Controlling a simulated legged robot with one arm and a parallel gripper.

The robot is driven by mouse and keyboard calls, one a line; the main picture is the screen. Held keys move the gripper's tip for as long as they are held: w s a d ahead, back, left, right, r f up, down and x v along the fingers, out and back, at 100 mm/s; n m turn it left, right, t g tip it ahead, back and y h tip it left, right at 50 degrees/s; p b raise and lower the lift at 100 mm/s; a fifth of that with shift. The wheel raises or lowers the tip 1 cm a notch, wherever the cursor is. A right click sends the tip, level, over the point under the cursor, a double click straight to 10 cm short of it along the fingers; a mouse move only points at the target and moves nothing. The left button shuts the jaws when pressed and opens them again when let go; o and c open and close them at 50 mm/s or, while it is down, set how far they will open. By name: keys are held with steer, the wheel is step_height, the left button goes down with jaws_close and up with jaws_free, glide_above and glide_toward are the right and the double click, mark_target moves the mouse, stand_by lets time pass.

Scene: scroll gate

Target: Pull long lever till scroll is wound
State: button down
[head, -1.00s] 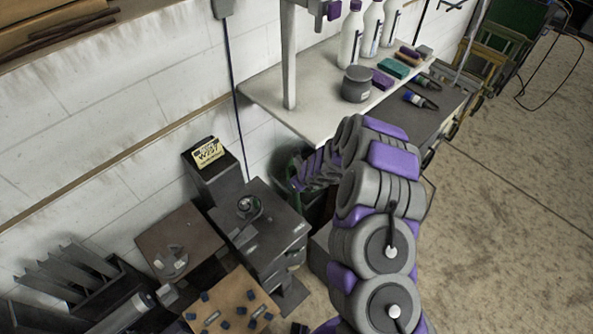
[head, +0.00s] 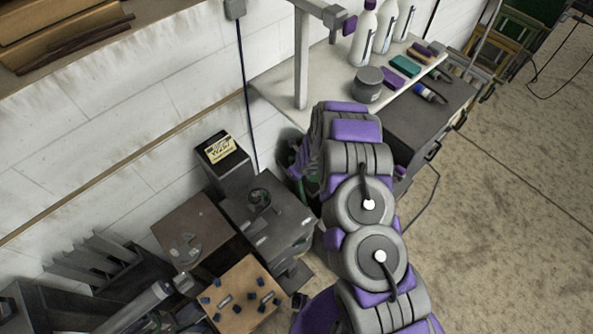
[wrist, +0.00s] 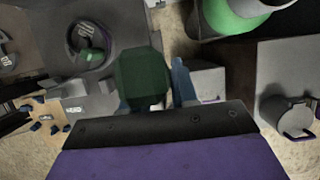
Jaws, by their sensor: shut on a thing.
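My gripper (wrist: 155,88) shows at the centre of the wrist view, with its blue-grey fingers closed on a dark green block-shaped grip (wrist: 140,72). I take this to be the lever's handle. The rest of the lever is hidden behind the grip and my purple and black wrist. In the head view my own arm covers the gripper and lever. A dark box-shaped machine (head: 285,215) with a small round wheel (head: 259,198) stands left of my arm; the wheel also shows in the wrist view (wrist: 88,42). I cannot pick out the scroll clearly in either view.
A post with a yellow label (head: 221,149) stands behind the machine. A wooden board with dark knobs (head: 243,290) is in front. A white table (head: 275,85) holds bottles, a grey jar (head: 369,84) and coloured blocks. Open floor (head: 520,200) lies to the right.

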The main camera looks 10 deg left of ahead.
steer(key=shift+w+r, duration=0.1)
steer(key=shift+w, duration=0.05)
steer(key=c, duration=1)
jaws_free()
steer(key=shift+a, duration=0.15)
steer(key=shift+o, duration=0.2)
steer(key=p+v, duration=0.1)
steer(key=v, duration=1.6)
steer(key=shift+w, duration=0.1)
